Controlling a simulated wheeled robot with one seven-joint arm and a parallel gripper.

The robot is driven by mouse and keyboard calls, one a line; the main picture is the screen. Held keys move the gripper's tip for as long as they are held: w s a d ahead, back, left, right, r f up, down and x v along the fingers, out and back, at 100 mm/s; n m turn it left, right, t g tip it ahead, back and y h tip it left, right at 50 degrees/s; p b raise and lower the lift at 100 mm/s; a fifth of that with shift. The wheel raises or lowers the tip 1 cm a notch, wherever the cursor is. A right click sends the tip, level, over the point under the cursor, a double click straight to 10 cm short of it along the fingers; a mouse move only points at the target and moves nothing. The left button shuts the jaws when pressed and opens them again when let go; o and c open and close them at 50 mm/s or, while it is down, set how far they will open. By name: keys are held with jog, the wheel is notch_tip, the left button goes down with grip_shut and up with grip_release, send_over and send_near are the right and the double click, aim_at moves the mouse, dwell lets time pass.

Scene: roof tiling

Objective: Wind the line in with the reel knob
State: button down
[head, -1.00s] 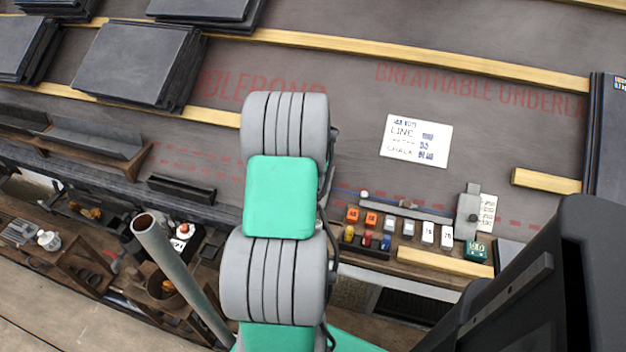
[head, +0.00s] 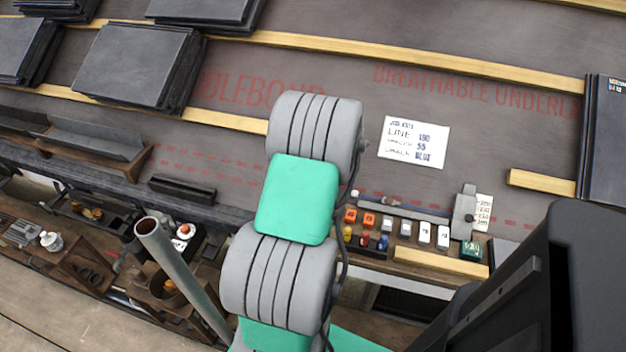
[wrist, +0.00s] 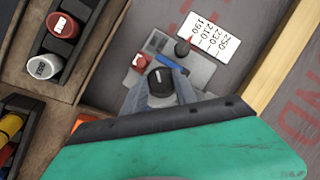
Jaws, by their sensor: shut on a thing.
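In the wrist view my gripper (wrist: 161,92) is shut, its two grey fingers on either side of a dark, round-topped knob (wrist: 160,80), which looks like the reel knob. The knob stands over a grey plate (wrist: 197,70) with a blue strip (wrist: 172,64) and a small red block (wrist: 139,62). A dark peg with a red pointer (wrist: 183,46) stands beside a white scale card (wrist: 209,37) reading 190 to 250. The line itself cannot be made out. In the head view my arm hides the gripper and knob.
A job card (head: 413,141) reading LINE 190 and BLUE lies on the underlay. Small coloured containers (head: 368,240) and a grey device (head: 465,211) stand right of my arm. Slate stacks (head: 135,65) lie upper left. A pipe (head: 180,275) rises left of my arm.

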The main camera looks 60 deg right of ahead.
dwell(0.4)
jog(key=c, duration=1)
grip_release()
jog(key=p+v, duration=0.1)
jog(key=v, duration=0.6)
jog(key=shift+s+a+r, duration=0.1)
jog(key=shift+s+r, duration=0.05)
jog(key=shift+r, duration=0.2)
